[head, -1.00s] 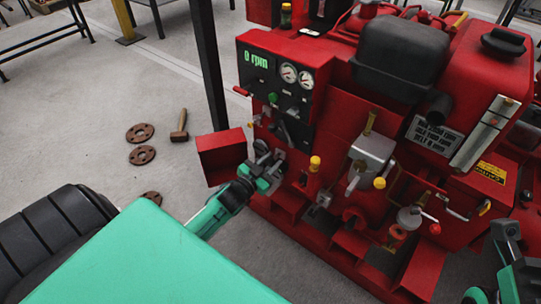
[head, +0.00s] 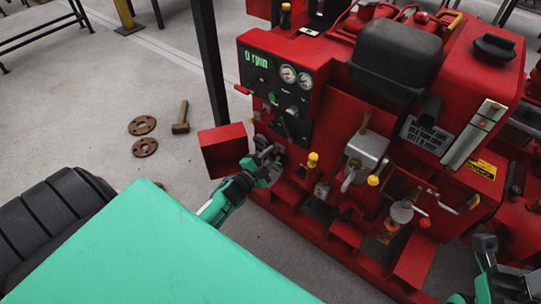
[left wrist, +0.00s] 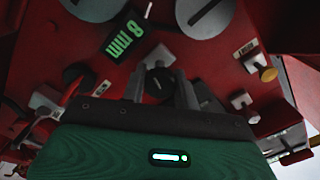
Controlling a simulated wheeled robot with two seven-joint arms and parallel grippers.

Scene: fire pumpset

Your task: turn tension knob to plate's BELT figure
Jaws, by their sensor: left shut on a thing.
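My left gripper (head: 268,158) is at the lower left of the red pumpset's front, below the gauge panel. In the left wrist view its two fingers (left wrist: 160,92) are closed on a dark round knob (left wrist: 157,84), one finger on each side. A green readout (left wrist: 124,39) beside the knob says "8 mm". A light plate with dark lettering (head: 427,134) is on the pumpset at right; its figures are too small to read. My right gripper (head: 484,246) is at the lower right edge, away from the knob; its jaw state is unclear.
The gauge panel (head: 275,85) reads "0 rpm". An open red box or door (head: 224,150) stands just left of my left gripper. A hammer (head: 181,118) and rusty flanges (head: 142,125) lie on the floor.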

